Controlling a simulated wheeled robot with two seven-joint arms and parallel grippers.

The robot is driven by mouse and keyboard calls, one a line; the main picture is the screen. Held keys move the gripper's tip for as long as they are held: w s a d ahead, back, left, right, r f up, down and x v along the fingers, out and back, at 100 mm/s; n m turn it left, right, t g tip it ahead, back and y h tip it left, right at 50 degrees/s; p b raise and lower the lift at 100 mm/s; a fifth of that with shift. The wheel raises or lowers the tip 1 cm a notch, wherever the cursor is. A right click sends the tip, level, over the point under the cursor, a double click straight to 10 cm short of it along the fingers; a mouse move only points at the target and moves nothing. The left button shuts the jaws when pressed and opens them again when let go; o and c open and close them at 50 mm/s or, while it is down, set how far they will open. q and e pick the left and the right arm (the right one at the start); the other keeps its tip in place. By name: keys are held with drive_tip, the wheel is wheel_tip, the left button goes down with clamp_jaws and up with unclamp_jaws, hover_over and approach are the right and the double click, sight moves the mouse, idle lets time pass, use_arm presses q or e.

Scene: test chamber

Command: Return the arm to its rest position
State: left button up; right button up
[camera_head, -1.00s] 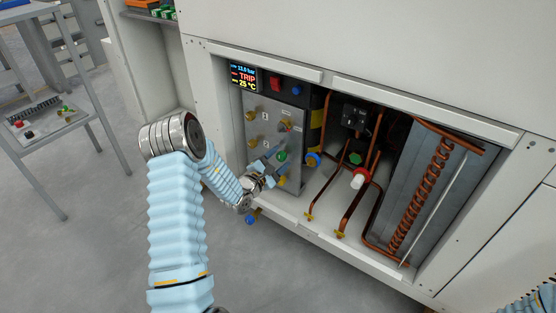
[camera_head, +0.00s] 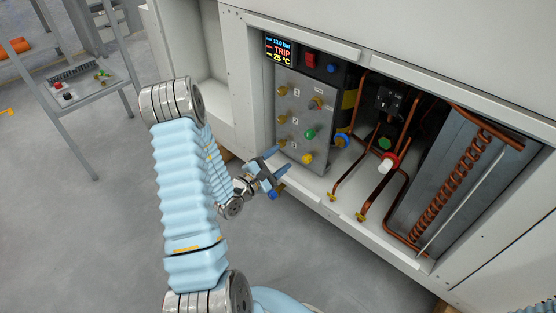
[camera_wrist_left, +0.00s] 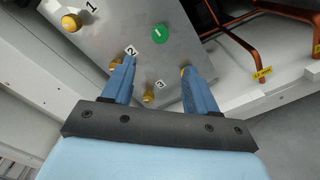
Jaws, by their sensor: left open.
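My left arm comes in from the left in the head view, with a pale blue ribbed sleeve and silver joints. My left gripper (camera_head: 268,168) is open, its blue fingers in front of the lower left of the grey valve panel (camera_head: 291,129). In the left wrist view the open fingers (camera_wrist_left: 154,84) point toward the panel (camera_wrist_left: 125,28), with nothing seen held between them. The panel carries brass knobs, number labels and a green button (camera_wrist_left: 159,32). My right gripper is not in view; only a bit of pale blue sleeve shows at the lower right corner.
The display (camera_head: 280,48) reads 13.0 bar, TRIP, 25 °C. The white cabinet's lower ledge (camera_head: 333,207) runs below. A metal table (camera_head: 85,84) stands at left; open floor lies between.

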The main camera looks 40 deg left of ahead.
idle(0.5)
use_arm(q)
drive_tip(key=s+d+f+m+g+h+p, duration=0.1)
drive_tip(key=s+d+f+m+g+h, duration=0.15)
drive_tip(key=d, duration=0.45)
drive_tip(key=s+d+f+m+g+h+p, duration=0.1)
drive_tip(key=s+d+m+g+h, duration=0.2)
drive_tip(key=d, duration=0.4)
drive_tip(key=s+d+f+m+g+h+p, duration=0.1)
drive_tip(key=s+d+f+m+g+h, duration=0.1)
drive_tip(key=d+g+h, duration=0.4)
drive_tip(key=s+d+f+m+g+y+p, duration=0.2)
drive_tip(key=s+f+m+g+y, duration=0.25)
drive_tip(key=s+m, duration=0.2)
drive_tip(key=s+d+f+m+g+y+p, duration=0.1)
drive_tip(key=s+d+f+m+g+y, duration=0.2)
drive_tip(key=s+m+g, duration=0.35)
drive_tip(key=w+d+m+t, duration=0.1)
drive_tip(key=w+m+t, duration=0.1)
drive_tip(key=t, duration=0.1)
drive_tip(key=w+d+m+t+y+p, duration=0.1)
drive_tip(key=t, duration=0.1)
drive_tip(key=shift+w+d+f+m, duration=0.1)
drive_tip(key=shift+w+d+m, duration=0.15)
drive_tip(key=shift+d+m, duration=0.1)
